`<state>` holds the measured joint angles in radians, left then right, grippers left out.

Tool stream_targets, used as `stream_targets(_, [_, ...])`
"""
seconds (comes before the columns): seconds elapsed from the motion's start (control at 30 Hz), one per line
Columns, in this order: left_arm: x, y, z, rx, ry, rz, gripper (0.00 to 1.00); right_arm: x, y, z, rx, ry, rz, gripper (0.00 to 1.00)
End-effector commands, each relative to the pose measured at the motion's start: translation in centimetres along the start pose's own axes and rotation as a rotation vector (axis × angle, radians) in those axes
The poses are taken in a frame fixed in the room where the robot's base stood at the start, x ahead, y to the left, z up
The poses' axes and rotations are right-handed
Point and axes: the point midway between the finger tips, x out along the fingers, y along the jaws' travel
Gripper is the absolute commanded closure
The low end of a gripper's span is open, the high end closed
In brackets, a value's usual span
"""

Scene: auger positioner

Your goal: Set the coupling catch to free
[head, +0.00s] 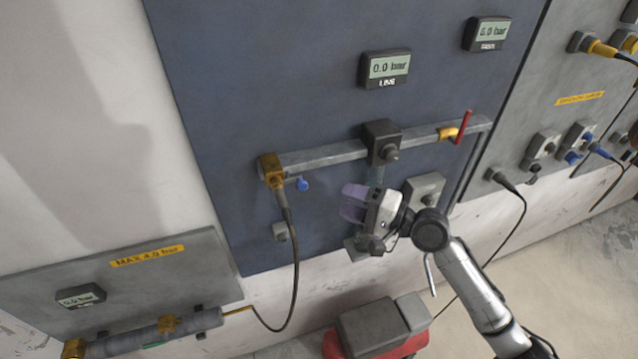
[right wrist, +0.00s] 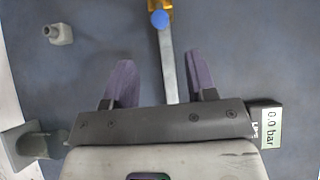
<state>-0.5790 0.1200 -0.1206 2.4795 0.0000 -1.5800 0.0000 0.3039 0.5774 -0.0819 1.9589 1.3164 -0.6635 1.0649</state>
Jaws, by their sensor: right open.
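The brass coupling (head: 271,170) sits at the left end of the grey rail pipe (head: 330,155) on the dark blue panel. A black hose hangs from it. A small blue knob (head: 302,184), which looks like the catch, sticks out beside the coupling. In the right wrist view the blue knob (right wrist: 160,19) shows at the top, in front of brass. My right gripper (head: 347,202) is open and empty, with purple fingers, below and right of the knob and apart from it. In its wrist view the gripper (right wrist: 158,72) has the pipe between its fingers, farther off. My left gripper is not in view.
A dark valve block (head: 381,142) and a red lever (head: 463,127) sit along the pipe. The LINE display (head: 385,68) reads 0.0 bar. A grey fitting (head: 280,231) sits below the coupling. The hose (head: 294,265) droops to the lower left panel.

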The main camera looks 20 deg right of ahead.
Motion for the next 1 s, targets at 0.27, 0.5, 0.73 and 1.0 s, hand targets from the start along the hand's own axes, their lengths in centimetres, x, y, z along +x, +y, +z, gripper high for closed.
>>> stream_targets(0.27, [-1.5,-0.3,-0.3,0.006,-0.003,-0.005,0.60,4.6,-0.4,0.1,0.004,-0.002,-0.003,0.48])
stream_targets(0.5, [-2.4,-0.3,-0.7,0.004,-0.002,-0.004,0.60,9.0,-0.3,0.1,0.003,-0.002,-0.001,0.48])
stream_targets(0.73, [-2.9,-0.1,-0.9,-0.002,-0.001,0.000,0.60,11.8,-0.2,0.1,0.000,-0.001,0.000,0.48])
stream_targets(1.0, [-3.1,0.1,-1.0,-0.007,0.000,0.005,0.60,13.1,0.0,0.1,-0.001,-0.001,0.001,0.48])
